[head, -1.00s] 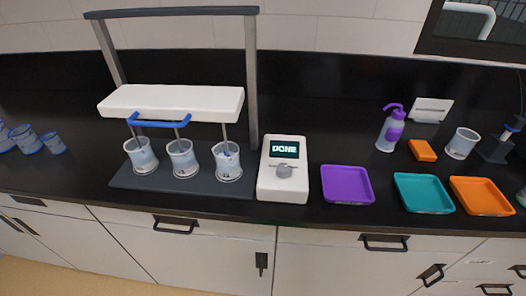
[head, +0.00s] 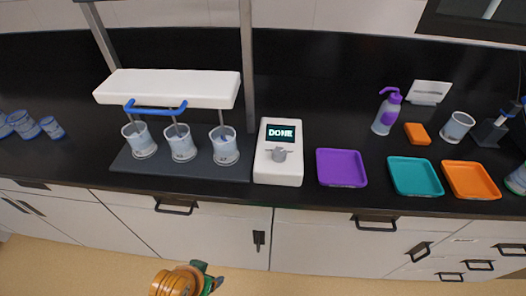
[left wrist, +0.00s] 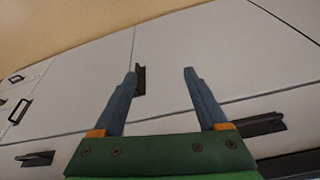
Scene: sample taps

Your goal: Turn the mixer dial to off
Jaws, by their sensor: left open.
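The mixer's white control box (head: 280,170) stands on the black bench, right of the mixer stand. Its screen (head: 281,133) reads "DONE". The grey dial (head: 279,154) is on the box's front below the screen. The mixer has a white head (head: 170,88) with a blue handle (head: 155,107), and its rods reach down into three beakers (head: 182,147). My left gripper shows in the left wrist view with two fingers (left wrist: 160,90) apart and nothing between them. In the head view only part of my left arm shows, low in front of the cabinets, well below the dial. My right gripper is not in view.
Purple (head: 341,168), teal (head: 415,176) and orange (head: 470,181) trays lie right of the box. A purple-capped bottle (head: 386,112) and a beaker (head: 457,127) stand behind them. Cabinet handles (head: 259,240) stick out below the bench edge.

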